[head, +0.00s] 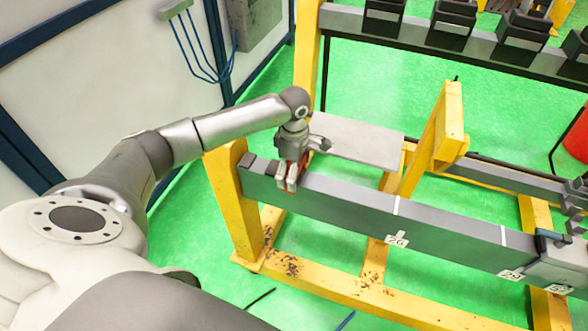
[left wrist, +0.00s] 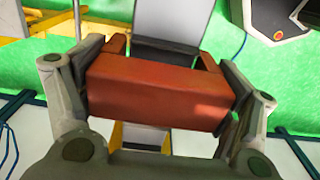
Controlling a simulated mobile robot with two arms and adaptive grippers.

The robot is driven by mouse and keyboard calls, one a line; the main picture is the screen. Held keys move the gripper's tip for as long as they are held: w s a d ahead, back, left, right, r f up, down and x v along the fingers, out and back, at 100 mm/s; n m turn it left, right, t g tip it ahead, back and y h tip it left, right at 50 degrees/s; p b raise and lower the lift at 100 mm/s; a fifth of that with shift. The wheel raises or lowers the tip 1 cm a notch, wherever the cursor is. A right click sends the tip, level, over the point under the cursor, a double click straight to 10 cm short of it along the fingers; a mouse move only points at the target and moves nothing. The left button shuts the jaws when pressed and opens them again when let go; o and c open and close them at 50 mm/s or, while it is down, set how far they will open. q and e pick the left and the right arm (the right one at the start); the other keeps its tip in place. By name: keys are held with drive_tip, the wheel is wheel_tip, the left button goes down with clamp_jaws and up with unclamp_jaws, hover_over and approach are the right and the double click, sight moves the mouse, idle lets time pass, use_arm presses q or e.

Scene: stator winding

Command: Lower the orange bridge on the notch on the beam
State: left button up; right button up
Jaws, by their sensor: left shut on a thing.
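The orange bridge (left wrist: 150,88) fills the middle of the left wrist view as a red-orange block with short legs at its two ends. My left gripper (left wrist: 165,80) is shut on it, with one finger at each end. In the head view my left gripper (head: 287,180) points down at the left part of the long grey beam (head: 345,200), and only a sliver of the bridge (head: 303,162) shows behind the fingers. I cannot tell whether the bridge touches the beam. The notch is not clearly visible near the gripper. My right gripper is not in view.
The beam rests on a yellow frame (head: 235,200) with tags on its front. A light grey plate (head: 350,140) lies behind it. Dark blocks stand on a rear rail (head: 425,38). Green floor is open around the frame.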

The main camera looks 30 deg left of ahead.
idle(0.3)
use_arm(q)
drive_tip(key=shift+f+b, duration=0.85)
drive_tip(key=shift+f, duration=0.05)
drive_tip(key=o, duration=1)
